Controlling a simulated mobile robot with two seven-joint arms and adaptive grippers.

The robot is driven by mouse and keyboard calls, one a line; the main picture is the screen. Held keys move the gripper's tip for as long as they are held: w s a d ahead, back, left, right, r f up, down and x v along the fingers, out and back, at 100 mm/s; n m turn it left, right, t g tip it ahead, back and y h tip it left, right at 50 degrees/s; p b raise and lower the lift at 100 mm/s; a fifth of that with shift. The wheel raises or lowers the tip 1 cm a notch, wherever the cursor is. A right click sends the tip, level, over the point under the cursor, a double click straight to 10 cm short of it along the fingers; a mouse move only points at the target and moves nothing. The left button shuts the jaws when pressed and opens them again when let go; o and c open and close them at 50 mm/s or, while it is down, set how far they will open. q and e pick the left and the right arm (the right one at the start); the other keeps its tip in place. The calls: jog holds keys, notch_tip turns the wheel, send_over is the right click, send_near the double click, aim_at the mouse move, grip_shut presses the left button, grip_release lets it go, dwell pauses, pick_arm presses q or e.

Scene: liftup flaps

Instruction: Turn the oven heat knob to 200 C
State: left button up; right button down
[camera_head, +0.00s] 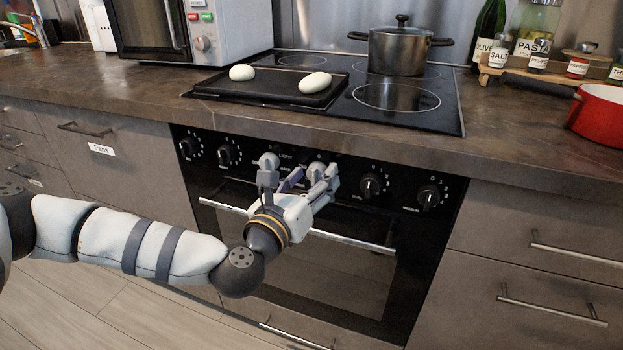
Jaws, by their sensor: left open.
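The black oven (330,275) is set into the counter front, with a dark control panel along its top. Black knobs show at the left of the panel (228,154) and at its right (370,186), with small white marks around them. My left gripper (298,168) is open in front of the middle of the panel. It hides that stretch, so I cannot tell which knob is the heat knob, where it points, or whether the fingers touch anything. My right gripper is not in view.
The oven's long handle (352,241) runs just below my gripper. The counter edge overhangs the panel. On the hob (445,107) are a dark tray (240,87) with two pale dough pieces and a lidded pot (397,52). A red pot (600,115) stands at right.

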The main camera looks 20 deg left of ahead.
pick_arm(q)
jog(key=c, duration=1.2)
jog(key=shift+m, duration=0.3)
